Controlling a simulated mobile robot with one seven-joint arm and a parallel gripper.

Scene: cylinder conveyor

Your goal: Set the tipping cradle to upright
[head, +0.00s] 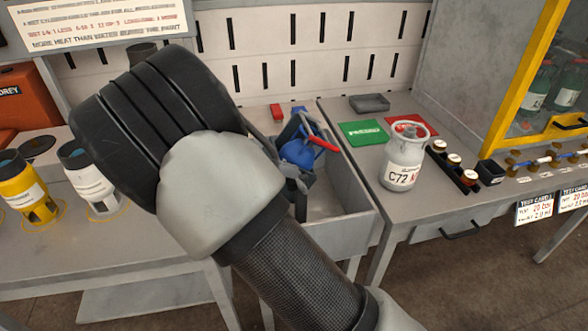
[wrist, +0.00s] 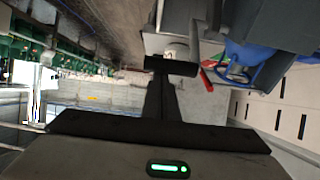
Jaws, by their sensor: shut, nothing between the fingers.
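The tipping cradle (head: 301,186) is a dark grey frame in the grey trough, mid-picture in the head view, holding a blue rounded body (head: 297,151). A red lever (head: 322,144) sticks out to its right, sloping down. The blue body tilts, but the cradle's exact angle is partly hidden by my arm. In the wrist view the blue part (wrist: 250,62) and red lever (wrist: 206,82) are right of my gripper (wrist: 171,66). My gripper is shut and empty, apart from the lever.
A white cylinder (head: 403,158) marked C72 stands on the right bench, near a green mat (head: 362,133). Yellow (head: 30,187) and white (head: 88,180) cylinders stand at left. A yellow-framed cabinet (head: 513,80) is far right. The trough's front (head: 335,212) is bare.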

